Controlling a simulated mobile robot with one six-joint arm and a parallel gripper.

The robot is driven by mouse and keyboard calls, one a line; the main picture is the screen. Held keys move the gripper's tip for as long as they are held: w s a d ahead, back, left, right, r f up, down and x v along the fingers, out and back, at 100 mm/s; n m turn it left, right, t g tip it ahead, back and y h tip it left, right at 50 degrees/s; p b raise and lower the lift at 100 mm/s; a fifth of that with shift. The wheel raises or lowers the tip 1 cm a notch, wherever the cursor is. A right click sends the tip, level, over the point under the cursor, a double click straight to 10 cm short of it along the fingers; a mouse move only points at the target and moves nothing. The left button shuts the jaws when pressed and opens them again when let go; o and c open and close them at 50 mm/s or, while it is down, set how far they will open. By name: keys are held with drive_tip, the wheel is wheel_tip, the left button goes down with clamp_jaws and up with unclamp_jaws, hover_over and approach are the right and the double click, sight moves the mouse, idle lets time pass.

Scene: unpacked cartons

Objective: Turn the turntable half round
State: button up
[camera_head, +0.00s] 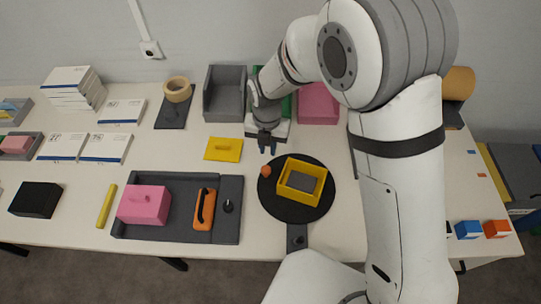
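The turntable (285,211) is a round black disc on the white table. A yellow open box (315,201) with a grey piece (302,181) inside stands on it, right of its middle. An orange-red knob (265,171) sits at the disc's upper left edge. My gripper (267,148) points down just above that knob in the picture, over the table or the disc's far edge. Its two dark fingers look apart, with nothing between them. I cannot tell its height over the table.
A dark grey tray (234,190) with a pink lidded block (145,204) and an orange handled piece (204,209) lies left of the disc. A yellow lid (223,149) lies near my gripper. A grey bin (225,94) stands behind. A grey strip (297,237) adjoins the disc's front.

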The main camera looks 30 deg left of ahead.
drive_tip(key=m, duration=0.2)
drive_tip(key=w+m, duration=0.1)
drive_tip(key=m, duration=0.2)
drive_tip(key=shift+w+m+b, duration=0.25)
drive_tip(key=shift+m+b, duration=0.05)
drive_tip(key=shift+c, duration=1.4)
drive_tip(key=m, duration=0.2)
drive_tip(key=w+m, duration=0.1)
drive_tip(key=m, duration=0.2)
drive_tip(key=shift+w+r+g+b, duration=0.1)
drive_tip(key=shift+r+g+b, duration=0.05)
drive_tip(key=shift+g+b, duration=0.2)
clamp_jaws()
drive_tip(key=w+m, duration=0.1)
drive_tip(key=m, duration=0.4)
drive_tip(key=m+g+b, duration=0.1)
drive_tip(key=m+g, duration=0.2)
drive_tip(key=m, duration=2.1)
hover_over(272, 167)
drive_tip(key=w, duration=0.4)
wheel_tip(272, 167, down, 6)
drive_tip(key=shift+f, duration=0.25)
drive_tip(key=s+p, duration=0.1)
drive_tip(key=s, duration=0.2)
drive_tip(key=shift+s+f, duration=0.15)
drive_tip(key=shift+f, duration=0.05)
drive_tip(key=shift+s+f, duration=0.2)
drive_tip(key=shift+s, duration=0.1)
